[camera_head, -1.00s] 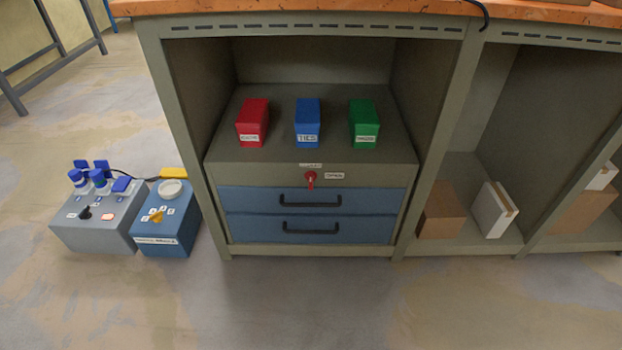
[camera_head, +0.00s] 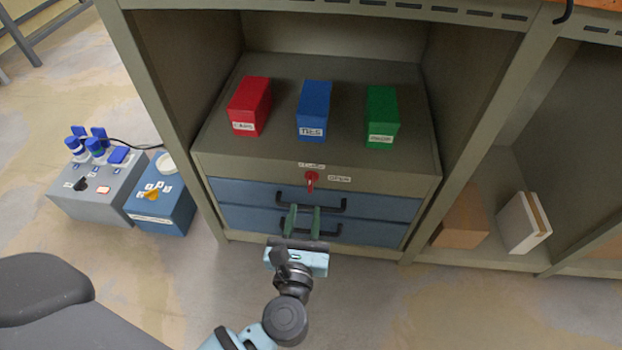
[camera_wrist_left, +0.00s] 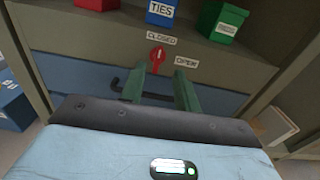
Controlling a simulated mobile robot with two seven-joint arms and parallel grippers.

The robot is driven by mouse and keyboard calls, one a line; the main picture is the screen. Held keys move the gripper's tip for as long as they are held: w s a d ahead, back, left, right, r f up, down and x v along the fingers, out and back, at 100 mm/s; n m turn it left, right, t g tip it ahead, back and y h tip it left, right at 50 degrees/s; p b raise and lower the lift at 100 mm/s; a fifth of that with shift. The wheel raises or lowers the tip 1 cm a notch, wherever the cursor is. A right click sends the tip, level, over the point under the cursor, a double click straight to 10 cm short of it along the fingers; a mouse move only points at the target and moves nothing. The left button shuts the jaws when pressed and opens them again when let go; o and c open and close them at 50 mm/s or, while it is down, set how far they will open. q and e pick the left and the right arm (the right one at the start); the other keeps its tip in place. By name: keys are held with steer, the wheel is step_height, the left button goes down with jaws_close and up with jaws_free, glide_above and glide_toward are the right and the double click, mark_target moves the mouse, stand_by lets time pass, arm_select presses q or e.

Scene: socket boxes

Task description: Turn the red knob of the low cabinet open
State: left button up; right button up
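The low cabinet (camera_head: 222,168) has a red knob (camera_head: 311,179) at the middle of its top front strip, above two blue drawers. A label sits above the knob and an "OPEN" label (camera_head: 339,179) to its right. In the left wrist view the red knob (camera_wrist_left: 157,55) stands upright between the "CLOSED" label (camera_wrist_left: 161,38) and the "OPEN" label (camera_wrist_left: 186,62). My left gripper (camera_head: 302,207) is in front of the drawers, below the knob. Its green fingers are apart with nothing between them; in the wrist view (camera_wrist_left: 160,75) the knob shows beyond the fingertips. My right gripper is not in view.
Red (camera_head: 250,106), blue (camera_head: 314,110) and green (camera_head: 382,117) boxes stand on the cabinet top. Black drawer handles (camera_head: 334,206) stick out near my fingers. Grey (camera_head: 95,195) and blue (camera_head: 165,205) control boxes stand on the floor at left.

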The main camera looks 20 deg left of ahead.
mark_target(310, 181)
arm_select(q)
steer(key=b+x, duration=0.1)
steer(key=x, duration=0.5)
steer(key=shift+w+a+f, duration=0.1)
steer(key=shift+w, duration=0.2)
steer(key=shift+w+a, duration=0.15)
steer(key=shift+w, duration=0.35)
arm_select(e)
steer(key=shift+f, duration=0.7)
arm_select(q)
steer(key=c, duration=0.7)
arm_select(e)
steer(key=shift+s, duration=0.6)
